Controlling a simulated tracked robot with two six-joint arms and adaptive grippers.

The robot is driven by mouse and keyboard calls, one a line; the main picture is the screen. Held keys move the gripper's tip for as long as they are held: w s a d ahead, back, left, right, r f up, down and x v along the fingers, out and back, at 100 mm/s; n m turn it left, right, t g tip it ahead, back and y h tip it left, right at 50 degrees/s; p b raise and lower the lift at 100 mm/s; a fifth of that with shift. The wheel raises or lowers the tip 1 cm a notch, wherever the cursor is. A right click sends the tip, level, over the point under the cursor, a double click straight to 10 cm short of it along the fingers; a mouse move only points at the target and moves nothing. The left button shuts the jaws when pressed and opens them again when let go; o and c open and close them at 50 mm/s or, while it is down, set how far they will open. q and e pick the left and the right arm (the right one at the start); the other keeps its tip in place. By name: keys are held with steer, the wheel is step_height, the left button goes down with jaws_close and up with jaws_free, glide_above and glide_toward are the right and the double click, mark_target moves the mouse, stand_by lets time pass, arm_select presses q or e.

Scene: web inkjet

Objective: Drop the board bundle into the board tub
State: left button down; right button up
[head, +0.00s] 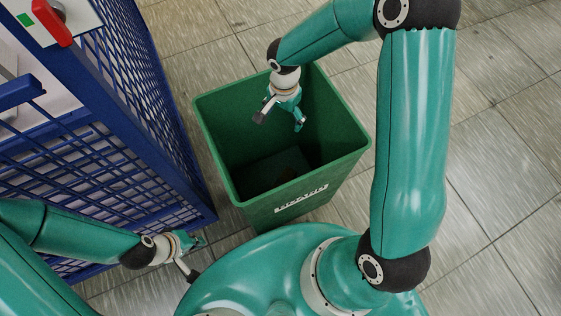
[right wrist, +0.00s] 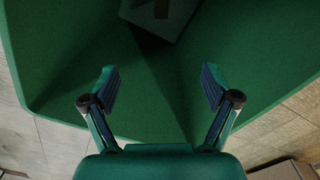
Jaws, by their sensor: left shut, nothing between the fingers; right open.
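The board tub is a green open-topped bin (head: 320,190) with white lettering on its front, standing on the floor in the middle of the head view. My right gripper (head: 279,121) is over its opening, pointing down, open and empty. In the right wrist view its fingers (right wrist: 158,80) stand apart with only the tub's green wall (right wrist: 60,75) behind them. My left gripper (head: 196,259) is empty and shut, outside the tub at the lower left.
A blue mesh-sided frame (head: 150,110) stands close to the tub's left, with a red handle (head: 52,22) at its top. The tiled floor (head: 500,190) is clear to the right of the tub.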

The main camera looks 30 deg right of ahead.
step_height(320, 180, up, 10)
steer(key=shift+f, duration=0.2)
stand_by(0.4)
